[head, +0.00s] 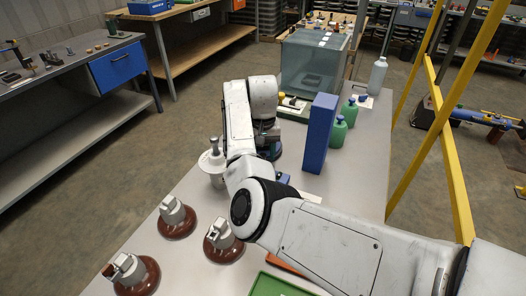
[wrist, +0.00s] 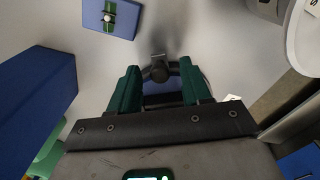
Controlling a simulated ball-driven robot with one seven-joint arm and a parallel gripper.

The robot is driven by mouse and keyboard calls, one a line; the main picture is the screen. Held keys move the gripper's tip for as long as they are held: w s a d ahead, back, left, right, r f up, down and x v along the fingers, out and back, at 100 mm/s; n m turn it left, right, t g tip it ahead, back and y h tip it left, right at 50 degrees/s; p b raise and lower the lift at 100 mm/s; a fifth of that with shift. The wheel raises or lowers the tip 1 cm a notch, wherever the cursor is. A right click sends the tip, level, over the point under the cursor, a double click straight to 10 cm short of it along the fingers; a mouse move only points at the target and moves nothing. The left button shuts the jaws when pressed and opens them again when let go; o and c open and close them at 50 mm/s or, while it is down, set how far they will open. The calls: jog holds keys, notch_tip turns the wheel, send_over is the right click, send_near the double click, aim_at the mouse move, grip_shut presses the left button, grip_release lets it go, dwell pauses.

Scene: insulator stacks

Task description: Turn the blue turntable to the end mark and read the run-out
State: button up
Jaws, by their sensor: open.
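In the wrist view my gripper (wrist: 160,88) is open, with its two green-padded fingers apart. A dark knob or bracket (wrist: 158,69) shows between and just beyond the fingertips; I cannot tell whether they touch it. A blue part (wrist: 163,99) lies behind it, mostly hidden by the fingers; I cannot tell if this is the turntable. In the head view my gripper is mostly hidden by my arm, above a dark blue round base (head: 274,152), probably the turntable. A blue block with a small round dial on a green band (wrist: 109,17) lies at the top of the wrist view. No end mark is legible.
A tall blue box (head: 319,135) stands right of my gripper, with green bottles (head: 338,131) behind it. A white insulator (head: 213,163) stands close on the left. Brown-based insulators (head: 176,219) stand nearer. A clear tank (head: 312,65) is at the far end.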

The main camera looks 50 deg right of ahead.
grip_shut()
dwell(0.4)
